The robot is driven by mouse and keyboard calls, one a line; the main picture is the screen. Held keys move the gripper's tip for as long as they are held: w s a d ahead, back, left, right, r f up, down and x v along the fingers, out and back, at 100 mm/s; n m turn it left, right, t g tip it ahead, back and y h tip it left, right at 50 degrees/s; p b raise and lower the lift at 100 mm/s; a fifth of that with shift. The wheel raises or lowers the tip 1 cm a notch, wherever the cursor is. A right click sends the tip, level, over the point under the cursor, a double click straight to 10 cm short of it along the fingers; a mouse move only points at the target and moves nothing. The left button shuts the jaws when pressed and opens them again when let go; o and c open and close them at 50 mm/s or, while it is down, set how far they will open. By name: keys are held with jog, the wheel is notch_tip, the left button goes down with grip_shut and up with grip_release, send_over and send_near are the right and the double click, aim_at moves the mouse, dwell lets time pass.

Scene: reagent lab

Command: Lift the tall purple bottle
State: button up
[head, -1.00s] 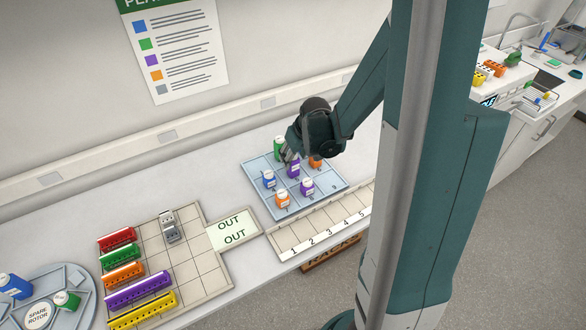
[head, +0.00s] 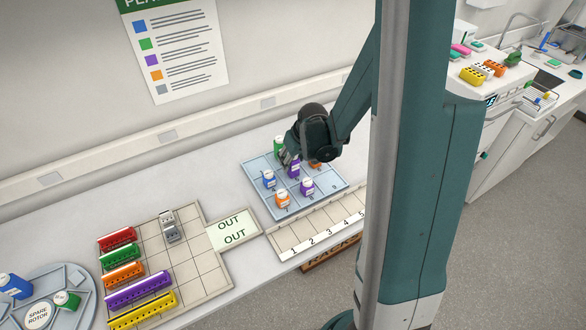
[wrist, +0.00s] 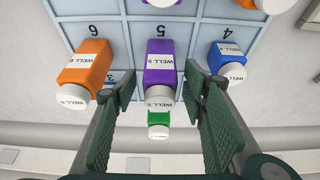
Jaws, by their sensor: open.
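A purple bottle (head: 294,171) with a white cap stands in the middle cell of the blue numbered tray (head: 255,196). In the wrist view the purple bottle (wrist: 159,68), labelled WELL 5, lies between the two green-padded fingers, with a gap on both sides. My gripper (wrist: 160,79) is open and holds nothing. In the head view my gripper (head: 289,158) is just above and behind this bottle and partly hides it. A second purple bottle (head: 307,187) stands nearer the tray's front; I cannot tell which is taller.
Close neighbours are a green bottle (head: 279,147), a blue bottle (head: 268,180) and two orange bottles, one at the front (head: 283,198) and one partly hidden (head: 315,163). A numbered rack (head: 310,232) and an OUT board (head: 235,231) adjoin the tray.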

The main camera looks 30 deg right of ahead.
jog(key=shift+c, duration=0.7)
jog(key=c, duration=0.9)
jog(key=shift+o, duration=0.2)
jog(key=shift+r, duration=0.15)
jog(key=shift+r, duration=4.85)
